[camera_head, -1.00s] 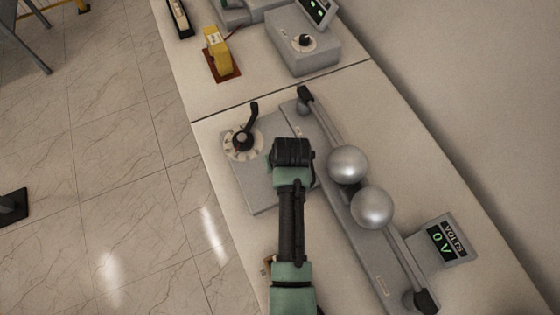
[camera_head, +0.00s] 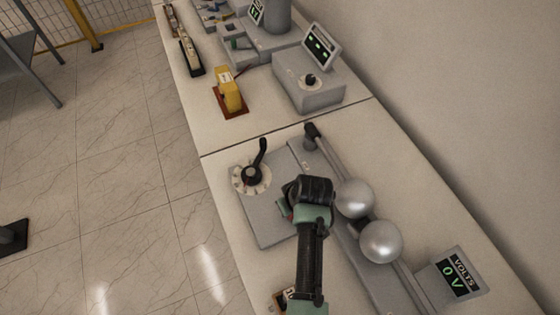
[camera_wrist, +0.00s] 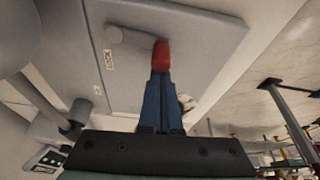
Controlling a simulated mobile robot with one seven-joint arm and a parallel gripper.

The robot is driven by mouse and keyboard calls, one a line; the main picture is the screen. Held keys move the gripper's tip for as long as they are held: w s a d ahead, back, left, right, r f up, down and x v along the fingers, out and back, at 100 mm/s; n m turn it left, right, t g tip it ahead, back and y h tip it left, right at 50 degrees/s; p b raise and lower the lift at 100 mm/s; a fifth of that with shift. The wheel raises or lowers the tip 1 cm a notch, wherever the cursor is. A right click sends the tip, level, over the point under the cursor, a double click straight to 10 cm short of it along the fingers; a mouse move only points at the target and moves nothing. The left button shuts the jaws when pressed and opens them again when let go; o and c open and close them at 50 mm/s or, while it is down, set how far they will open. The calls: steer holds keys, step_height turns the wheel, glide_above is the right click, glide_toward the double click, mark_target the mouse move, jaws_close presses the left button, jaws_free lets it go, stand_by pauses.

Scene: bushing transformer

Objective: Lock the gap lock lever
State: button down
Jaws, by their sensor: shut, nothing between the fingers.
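The gap lock lever (camera_wrist: 135,40) shows in the wrist view as a short grey bar on the grey panel, beside a small LOCK label (camera_wrist: 108,60). A red piece (camera_wrist: 161,55) sits where the bar's end meets my fingertips; I cannot tell whether it is the lever's tip or my fingertips, or whether they touch. My gripper (camera_wrist: 161,75) has its blue fingers shut together with nothing between them. In the head view my gripper (camera_head: 310,190) is over the panel (camera_head: 265,217), left of the two metal spheres, and hides the lever; a little red shows at its left side.
A black-handled dial (camera_head: 252,176) is on the panel, left of my gripper. Metal spheres (camera_head: 355,197) on a long rod are close on the right. A VOLTS display (camera_head: 455,275) reads 0 V. Grey control box (camera_head: 308,82) and yellow device (camera_head: 228,92) stand farther along the bench.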

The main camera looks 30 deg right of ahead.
steer(key=s+n, duration=0.1)
steer(key=s+n+y, duration=0.1)
steer(key=n, duration=0.1)
steer(key=shift+a+n+p, duration=0.2)
steer(key=shift+n+p, duration=0.1)
steer(key=shift+p, duration=0.05)
steer(key=shift+s+a, duration=0.1)
steer(key=shift+s, duration=0.3)
